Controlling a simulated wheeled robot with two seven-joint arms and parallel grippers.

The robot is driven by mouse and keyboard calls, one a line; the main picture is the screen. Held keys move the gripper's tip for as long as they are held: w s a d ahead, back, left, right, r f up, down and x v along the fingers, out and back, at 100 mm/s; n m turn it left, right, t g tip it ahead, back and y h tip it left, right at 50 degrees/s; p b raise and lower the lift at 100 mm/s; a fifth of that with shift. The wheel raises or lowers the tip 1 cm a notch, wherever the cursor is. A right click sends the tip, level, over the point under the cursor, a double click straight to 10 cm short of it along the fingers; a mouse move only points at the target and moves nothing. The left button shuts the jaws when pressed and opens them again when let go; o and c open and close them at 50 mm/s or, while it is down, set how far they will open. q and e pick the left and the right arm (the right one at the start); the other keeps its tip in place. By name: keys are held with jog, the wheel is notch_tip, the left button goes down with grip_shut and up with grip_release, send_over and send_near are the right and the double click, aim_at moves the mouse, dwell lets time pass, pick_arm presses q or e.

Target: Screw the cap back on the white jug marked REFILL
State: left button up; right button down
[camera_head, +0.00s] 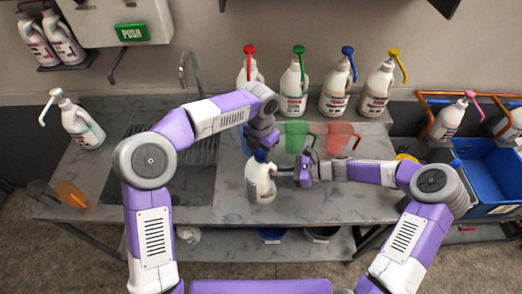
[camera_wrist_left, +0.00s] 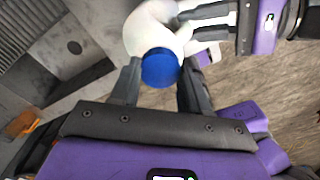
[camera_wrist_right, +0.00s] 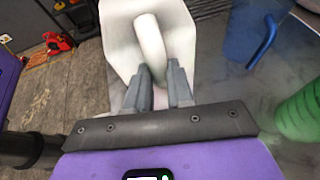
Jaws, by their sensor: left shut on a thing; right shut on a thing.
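The white jug (camera_head: 261,182) stands upright near the front of the grey counter, its marking unreadable. Its blue cap (camera_head: 260,156) is over the jug's mouth; how far it is threaded cannot be told. My left gripper (camera_head: 264,146) reaches down from above, shut on the cap. In the left wrist view the blue cap (camera_wrist_left: 160,68) lies between its fingertips (camera_wrist_left: 160,88), with the white jug (camera_wrist_left: 160,25) behind it. My right gripper (camera_head: 284,171) comes from the right, shut on the jug's handle. The right wrist view shows the handle (camera_wrist_right: 151,42) between its fingertips (camera_wrist_right: 160,82).
Green (camera_head: 296,137) and red (camera_head: 339,138) measuring jugs stand just behind the right forearm. Several pump bottles (camera_head: 293,96) line the wall. A sink (camera_head: 165,175) is on the left and a blue bin (camera_head: 489,165) on the right.

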pick_arm(q)
jog(key=shift+s+d+f+m, duration=0.1)
jog(key=shift+s+f+m, duration=0.15)
jog(key=shift+m, duration=0.45)
jog(key=shift+w+r+m, duration=0.15)
jog(key=shift+r+m, duration=0.05)
jog(key=shift+m, duration=0.1)
jog(key=shift+r, duration=0.1)
jog(key=o, duration=1.1)
jog(key=shift+w, duration=0.1)
jog(key=shift+r, duration=2.3)
jog(key=shift+c, duration=0.4)
